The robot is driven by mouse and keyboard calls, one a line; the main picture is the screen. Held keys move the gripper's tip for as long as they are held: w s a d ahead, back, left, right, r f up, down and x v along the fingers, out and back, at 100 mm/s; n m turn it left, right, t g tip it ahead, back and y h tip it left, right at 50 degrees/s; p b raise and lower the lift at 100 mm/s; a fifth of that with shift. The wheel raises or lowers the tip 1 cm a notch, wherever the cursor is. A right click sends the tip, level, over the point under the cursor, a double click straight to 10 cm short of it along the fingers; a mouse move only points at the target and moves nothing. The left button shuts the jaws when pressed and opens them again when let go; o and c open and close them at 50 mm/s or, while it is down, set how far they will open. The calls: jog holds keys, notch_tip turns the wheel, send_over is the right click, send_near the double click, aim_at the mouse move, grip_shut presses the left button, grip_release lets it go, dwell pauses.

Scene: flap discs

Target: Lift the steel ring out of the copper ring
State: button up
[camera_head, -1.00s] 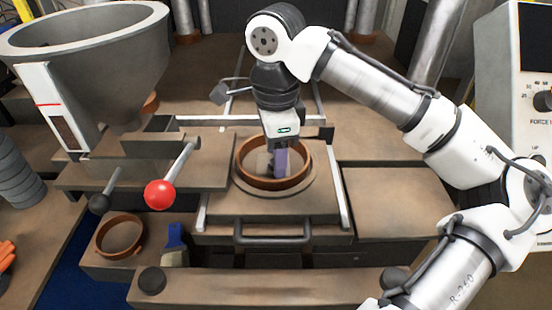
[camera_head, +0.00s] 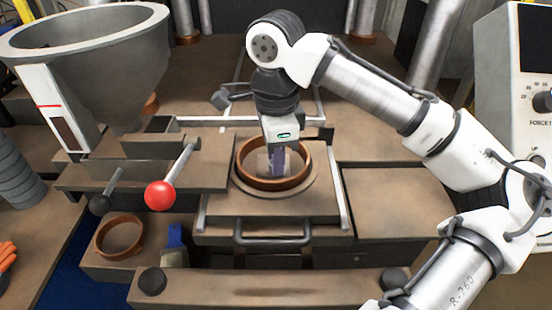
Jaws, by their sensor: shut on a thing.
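The copper ring (camera_head: 245,178) lies on the round plate of the sliding tray (camera_head: 220,208) in the middle. My gripper (camera_head: 277,172) points straight down inside this ring, with its purple fingers below the copper rim. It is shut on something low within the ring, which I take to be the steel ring. The fingers and the near copper wall hide most of it, so its outline and height cannot be made out.
A second copper-coloured ring (camera_head: 119,236) lies on a block at the left front. A lever with a red knob (camera_head: 160,194) and a big grey hopper (camera_head: 90,60) stand left. The flat panel (camera_head: 400,200) at right is bare.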

notch_tip(320, 180, up, 20)
dwell(0.5)
